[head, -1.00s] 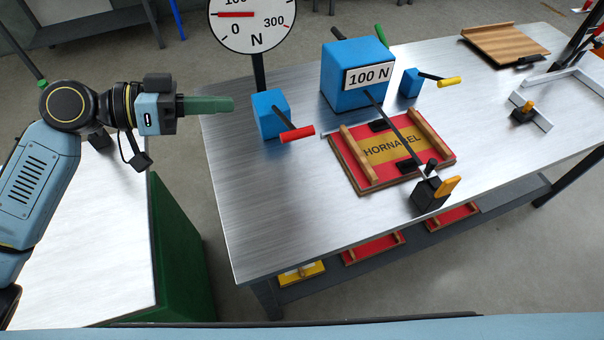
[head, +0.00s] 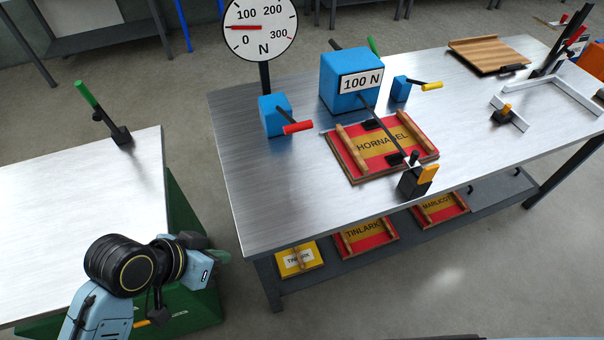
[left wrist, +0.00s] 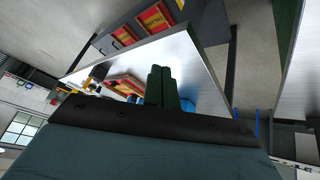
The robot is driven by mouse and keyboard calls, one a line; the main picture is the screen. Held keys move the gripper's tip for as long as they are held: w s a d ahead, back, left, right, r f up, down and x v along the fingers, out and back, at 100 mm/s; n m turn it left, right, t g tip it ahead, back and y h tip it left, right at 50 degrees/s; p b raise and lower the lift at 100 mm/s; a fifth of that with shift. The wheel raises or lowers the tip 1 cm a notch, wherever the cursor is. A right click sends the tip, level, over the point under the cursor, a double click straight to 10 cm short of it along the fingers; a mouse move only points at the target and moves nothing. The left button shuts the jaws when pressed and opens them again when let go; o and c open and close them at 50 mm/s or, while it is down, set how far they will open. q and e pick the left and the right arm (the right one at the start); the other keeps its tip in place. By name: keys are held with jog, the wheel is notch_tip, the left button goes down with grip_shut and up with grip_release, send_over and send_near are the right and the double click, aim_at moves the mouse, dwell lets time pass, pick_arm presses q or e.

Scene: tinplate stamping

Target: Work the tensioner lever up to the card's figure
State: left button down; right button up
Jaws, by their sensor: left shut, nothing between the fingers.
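A dial gauge marked N (head: 261,28) stands at the back left of the steel table. Its red needle points left, between 0 and 100. A card reading "100 N" (head: 361,82) is on the large blue block (head: 343,70). A small blue block (head: 272,117) by the gauge carries a red-handled lever (head: 297,127). Another small blue block (head: 400,90) carries a yellow-handled lever (head: 432,86). I cannot tell which is the tensioner lever. My left gripper (head: 220,256) is shut and empty, low in front of the table, apart from both levers; its green fingers show in the left wrist view (left wrist: 162,86). My right gripper is out of view.
A HORNABEL stamping plate (head: 382,147) lies mid-table, with a rod and black clamp (head: 414,184) over it. More plates (head: 366,236) lie on the lower shelf. A green-handled lever (head: 86,94) stands on the left table (head: 60,195). A floor gap separates the tables.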

pick_arm(q)
jog(key=s+a+f+n+g+y, duration=0.15)
jog(key=s+f, duration=0.25)
jog(key=f, duration=0.6)
jog(key=s+a+f+n+y+b, duration=0.1)
jog(key=s+a+f+y, duration=0.15)
jog(key=f, duration=0.75)
jog(key=s+a+f+n+g+y, duration=0.1)
jog(key=s+a+f, duration=0.25)
jog(key=f, duration=0.55)
jog(key=s+a+f+g+b, duration=0.1)
jog(key=s+a+f, duration=0.1)
jog(key=s+f, duration=1.3)
jog(key=shift+s+a, duration=0.15)
jog(key=shift+s, duration=0.5)
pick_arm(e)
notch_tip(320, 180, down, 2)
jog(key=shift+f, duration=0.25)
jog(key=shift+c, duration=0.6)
pick_arm(q)
jog(key=shift+s, duration=0.1)
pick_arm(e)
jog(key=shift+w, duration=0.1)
